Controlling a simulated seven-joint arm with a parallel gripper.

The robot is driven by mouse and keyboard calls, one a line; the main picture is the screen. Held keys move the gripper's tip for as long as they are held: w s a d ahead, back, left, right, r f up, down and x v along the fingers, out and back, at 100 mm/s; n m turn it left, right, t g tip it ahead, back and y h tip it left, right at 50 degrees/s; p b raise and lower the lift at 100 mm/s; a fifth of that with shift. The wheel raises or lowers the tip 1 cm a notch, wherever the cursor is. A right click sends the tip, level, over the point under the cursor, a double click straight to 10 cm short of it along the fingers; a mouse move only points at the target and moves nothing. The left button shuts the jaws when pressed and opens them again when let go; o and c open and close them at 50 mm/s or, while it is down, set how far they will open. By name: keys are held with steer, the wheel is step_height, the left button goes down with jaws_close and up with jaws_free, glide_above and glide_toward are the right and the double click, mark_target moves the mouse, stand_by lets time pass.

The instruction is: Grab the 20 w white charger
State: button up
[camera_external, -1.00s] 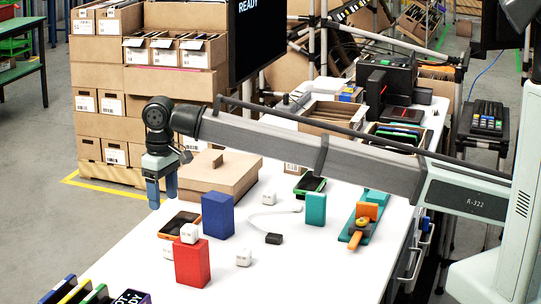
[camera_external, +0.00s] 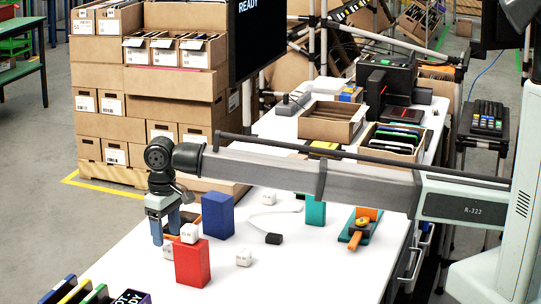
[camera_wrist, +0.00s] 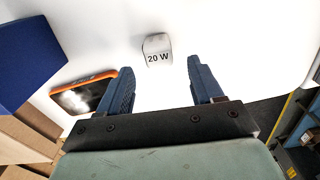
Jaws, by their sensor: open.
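A small white charger marked "20 W" (camera_wrist: 157,50) stands on the white table in the wrist view, ahead of the gap between my fingers. My gripper (camera_wrist: 160,72) is open, with nothing between its two blue fingers. In the external view my gripper (camera_external: 165,230) points down near the table's left edge, left of the red box. A white charger (camera_external: 168,251) shows just below the fingertips there, partly hidden; it appears to be the same one, but its label is unreadable.
Another white charger (camera_external: 190,233) sits on the red box (camera_external: 192,264), close to my gripper. More white chargers lie right of the red box (camera_external: 244,257) and farther back (camera_external: 268,197). A blue box (camera_external: 218,216) and an orange-edged phone (camera_wrist: 85,94) are near.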

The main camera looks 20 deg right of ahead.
mark_target(163, 247)
step_height(163, 247, down, 4)
steer(key=shift+f, duration=0.15)
steer(key=c, duration=1.1)
